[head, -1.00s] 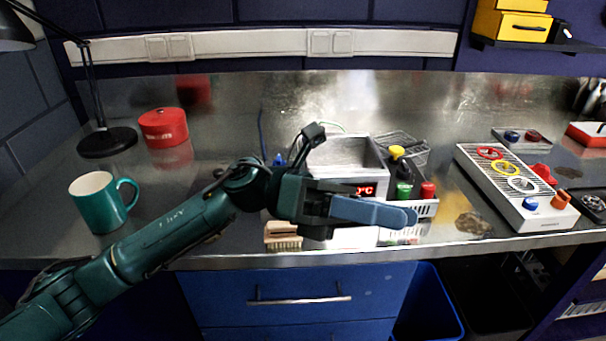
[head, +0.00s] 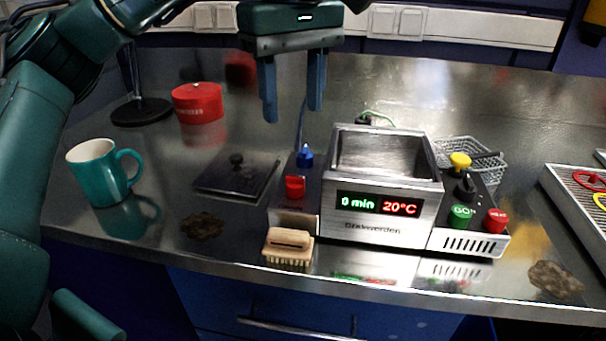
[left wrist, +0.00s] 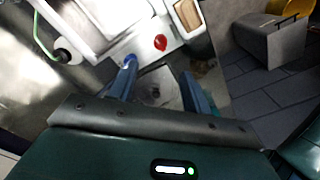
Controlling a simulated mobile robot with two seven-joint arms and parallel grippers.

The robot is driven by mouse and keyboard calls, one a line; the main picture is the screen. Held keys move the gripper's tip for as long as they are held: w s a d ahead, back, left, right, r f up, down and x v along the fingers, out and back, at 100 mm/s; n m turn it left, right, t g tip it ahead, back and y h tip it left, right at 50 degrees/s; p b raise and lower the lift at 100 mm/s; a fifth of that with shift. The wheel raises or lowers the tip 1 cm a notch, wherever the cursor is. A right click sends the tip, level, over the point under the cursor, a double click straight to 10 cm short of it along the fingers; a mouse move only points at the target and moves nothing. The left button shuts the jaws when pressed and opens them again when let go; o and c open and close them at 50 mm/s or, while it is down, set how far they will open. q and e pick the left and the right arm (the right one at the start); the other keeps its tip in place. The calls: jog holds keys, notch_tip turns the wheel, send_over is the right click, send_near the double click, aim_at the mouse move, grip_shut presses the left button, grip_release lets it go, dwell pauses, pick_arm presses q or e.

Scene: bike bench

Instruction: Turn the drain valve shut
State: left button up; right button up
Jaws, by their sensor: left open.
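The bath unit (head: 375,232) stands on the steel bench with a display reading 0 min and 20°C. On its left side panel are a red knob (head: 295,187) and, behind it, a blue knob (head: 305,156); I cannot tell for certain which is the drain valve. My left gripper (head: 293,114) is open and empty, pointing down above and behind these knobs. In the left wrist view, the red knob (left wrist: 160,42) lies beyond the fingertips, and the blue knob (left wrist: 130,60) is at the left fingertip, partly hidden. My right gripper is not in view.
A wooden brush (head: 288,247) stands in front of the side panel. A dark lid (head: 238,176) lies to the left, with a teal mug (head: 97,174) and red tin (head: 197,103) beyond. A wire basket (head: 485,165) is behind right. A green hose runs behind the bath.

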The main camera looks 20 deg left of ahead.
aim_at(295, 176)
pick_arm(q)
notch_tip(295, 176, down, 11)
jog(key=b, duration=0.3)
jog(key=shift+f, duration=0.5)
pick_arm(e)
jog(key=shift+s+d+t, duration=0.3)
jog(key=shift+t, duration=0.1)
pick_arm(q)
jog(key=shift+c, duration=0.6)
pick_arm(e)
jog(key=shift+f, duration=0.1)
pick_arm(q)
jog(key=c, duration=0.9)
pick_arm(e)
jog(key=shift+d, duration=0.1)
